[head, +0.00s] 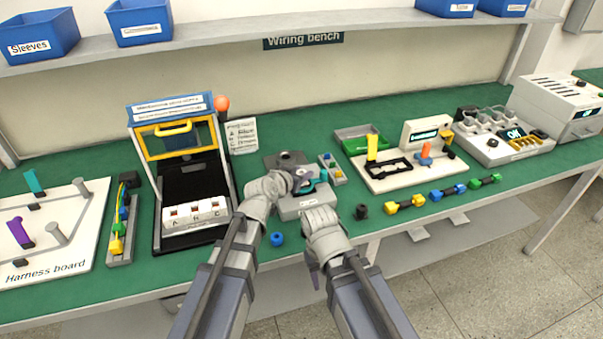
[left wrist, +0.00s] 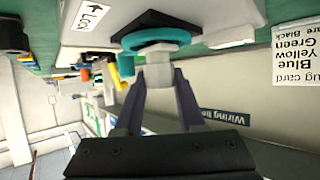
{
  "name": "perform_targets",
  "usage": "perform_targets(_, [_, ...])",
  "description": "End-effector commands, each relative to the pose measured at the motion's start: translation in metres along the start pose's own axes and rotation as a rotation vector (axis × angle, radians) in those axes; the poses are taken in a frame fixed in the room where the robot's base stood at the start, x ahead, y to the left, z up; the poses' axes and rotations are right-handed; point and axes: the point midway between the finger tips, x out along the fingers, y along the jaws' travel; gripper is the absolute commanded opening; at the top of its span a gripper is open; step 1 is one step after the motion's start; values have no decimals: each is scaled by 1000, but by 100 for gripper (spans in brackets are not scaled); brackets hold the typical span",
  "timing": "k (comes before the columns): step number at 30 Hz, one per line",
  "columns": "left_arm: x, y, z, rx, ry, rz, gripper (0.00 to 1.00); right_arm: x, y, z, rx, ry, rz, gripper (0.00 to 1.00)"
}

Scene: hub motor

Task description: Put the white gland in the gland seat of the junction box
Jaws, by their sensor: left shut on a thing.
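The junction box (head: 300,207) is a pale grey box at the bench front; its white wall with a "Lock" label shows in the left wrist view (left wrist: 75,18). A teal ring (left wrist: 157,42), which looks like the gland seat, is beside it. My left gripper (left wrist: 158,88) is shut on the white gland (left wrist: 158,73), whose end meets or nearly meets the ring; I cannot tell whether it is inside. In the head view my left gripper (head: 303,184) is over the box and hides the gland. My right gripper (head: 314,277) is low in front of the bench, its jaw opening unclear.
A blue gland (head: 277,239) and a black gland (head: 361,211) lie on the green bench near its front edge. A tilted test stand (head: 160,190) stands left of my left arm. A small parts tray (head: 332,170) and a white fixture (head: 400,178) stand to the right.

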Motion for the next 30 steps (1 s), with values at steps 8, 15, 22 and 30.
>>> perform_targets(8, [3, 0, 6, 0, 0, 0, 0, 6, -1, 0, 0, 0, 0, 50])
perform_targets(15, [5, 0, 10, 0, 0, 0, 0, 11, -1, -1, 0, 0, 0, 50])
perform_targets(22, [6, 0, 13, 0, 0, 0, 0, 14, -1, -1, 0, 0, 0, 50])
perform_targets(30, [6, 0, 13, 0, 0, 0, 0, 14, -1, -1, 0, 0, 0, 50])
